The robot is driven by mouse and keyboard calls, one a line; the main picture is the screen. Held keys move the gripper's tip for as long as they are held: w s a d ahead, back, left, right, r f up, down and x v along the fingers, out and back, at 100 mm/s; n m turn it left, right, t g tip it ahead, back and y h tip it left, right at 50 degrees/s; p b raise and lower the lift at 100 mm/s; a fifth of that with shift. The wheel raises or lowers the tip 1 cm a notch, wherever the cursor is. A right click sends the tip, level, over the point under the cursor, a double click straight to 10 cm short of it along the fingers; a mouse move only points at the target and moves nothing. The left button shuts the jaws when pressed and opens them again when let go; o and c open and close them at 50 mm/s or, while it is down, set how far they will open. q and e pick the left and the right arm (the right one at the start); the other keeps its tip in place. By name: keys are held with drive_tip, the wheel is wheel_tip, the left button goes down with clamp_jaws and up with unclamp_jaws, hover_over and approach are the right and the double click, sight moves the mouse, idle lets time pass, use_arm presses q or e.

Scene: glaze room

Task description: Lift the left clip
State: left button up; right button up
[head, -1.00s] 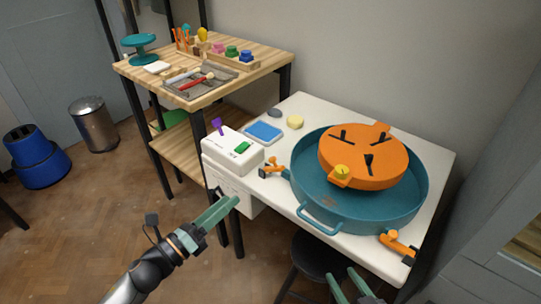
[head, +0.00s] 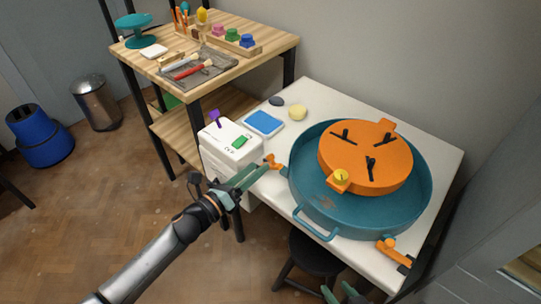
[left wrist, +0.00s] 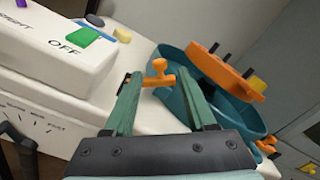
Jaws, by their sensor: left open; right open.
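The left clip (head: 272,161) is orange and sits at the left rim of the teal pan (head: 311,209). In the left wrist view the clip (left wrist: 158,77) shows upright between my fingertips, partly hidden low down. My left gripper (head: 262,169) is open, its fingers reaching up to the clip; in the left wrist view (left wrist: 155,78) the fingers stand either side of it. I cannot tell whether they touch it. A second orange clip (head: 394,253) sits at the pan's lower right. My right gripper (head: 343,294) is open and empty at the bottom edge, partly cut off.
An orange disc (head: 375,155) with black grips and a yellow knob (head: 341,176) lies in the pan. A white control box (head: 228,147) with a green switch (head: 239,141) stands close left of the clip. A black stool (head: 312,258) stands below.

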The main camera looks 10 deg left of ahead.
sight(270, 155)
use_arm(q)
drive_tip(key=x, duration=0.6)
drive_tip(key=shift+w+d, duration=0.15)
clamp_jaws()
idle(1.3)
